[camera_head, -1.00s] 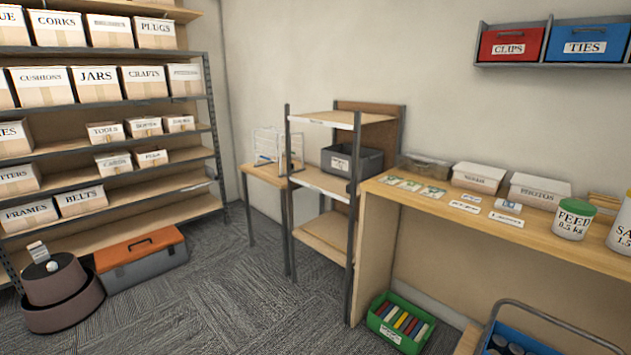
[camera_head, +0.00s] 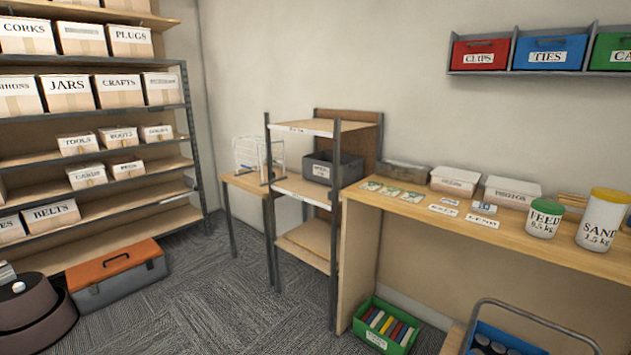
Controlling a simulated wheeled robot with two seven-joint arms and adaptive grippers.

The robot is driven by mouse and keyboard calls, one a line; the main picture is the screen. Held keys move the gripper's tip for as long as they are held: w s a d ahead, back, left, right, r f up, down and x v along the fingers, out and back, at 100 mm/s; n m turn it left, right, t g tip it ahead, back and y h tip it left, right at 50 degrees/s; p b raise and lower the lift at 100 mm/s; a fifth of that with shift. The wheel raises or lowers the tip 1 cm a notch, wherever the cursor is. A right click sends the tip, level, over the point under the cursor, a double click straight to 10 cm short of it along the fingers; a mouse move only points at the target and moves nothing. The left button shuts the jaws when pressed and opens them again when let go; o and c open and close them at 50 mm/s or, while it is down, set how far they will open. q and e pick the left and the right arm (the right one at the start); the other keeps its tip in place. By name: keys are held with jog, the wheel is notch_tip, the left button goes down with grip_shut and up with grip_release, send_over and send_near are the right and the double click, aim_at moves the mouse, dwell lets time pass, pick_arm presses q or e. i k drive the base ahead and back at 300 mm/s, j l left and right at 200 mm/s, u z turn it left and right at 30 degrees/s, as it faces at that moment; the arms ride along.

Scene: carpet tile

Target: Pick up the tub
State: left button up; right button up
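Several containers could be the tub, and I cannot tell which is meant. A white tub with a green lid, labelled FEED 0.5 kg (camera_head: 544,218), stands on the right end of the wooden counter (camera_head: 440,215). Beside it on the right stands a larger white tub with a yellow lid, labelled SAND 1.5 kg (camera_head: 602,221). A dark grey open bin (camera_head: 331,169) with a white label sits on the middle level of the small shelf unit. A green open bin (camera_head: 385,328) with several coloured items stands on the floor under the counter. Neither gripper is in view.
A tall shelf (camera_head: 90,150) of labelled boxes stands at left. An orange-lidded toolbox (camera_head: 115,272) and a round brown object (camera_head: 35,312) are on the floor. A blue crate (camera_head: 505,340) is at bottom right. The carpet (camera_head: 215,300) in the middle is clear.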

aim_at(606, 209)
jog(key=z, duration=1.8)
